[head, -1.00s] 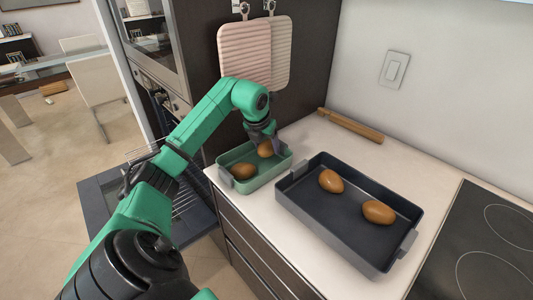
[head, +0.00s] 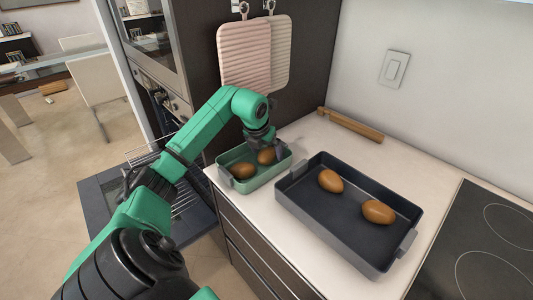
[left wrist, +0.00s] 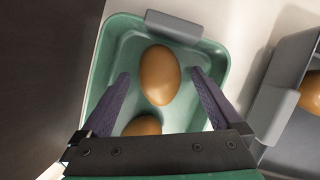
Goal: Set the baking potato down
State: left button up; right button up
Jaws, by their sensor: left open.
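My left gripper (head: 269,146) is low over the right end of the small green baking dish (head: 262,178). It is open, with its fingers on either side of one brown potato (head: 267,156). In the left wrist view this potato (left wrist: 160,75) lies in the dish, with visible gaps to both fingers (left wrist: 160,83). A second potato (head: 243,171) lies in the left end of the dish. In the left wrist view it (left wrist: 142,126) is partly hidden by the gripper body. My right gripper is not in view.
A larger dark tray (head: 335,236) stands to the right with two potatoes (head: 331,181) (head: 378,212) in it. A hob (head: 490,240) is at far right. A wooden piece (head: 350,125) lies by the wall. A tall cabinet and hanging boards (head: 245,55) stand behind the dish.

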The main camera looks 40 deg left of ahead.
pick_arm(q)
jog(key=v, duration=1.1)
jog(key=shift+b, duration=0.45)
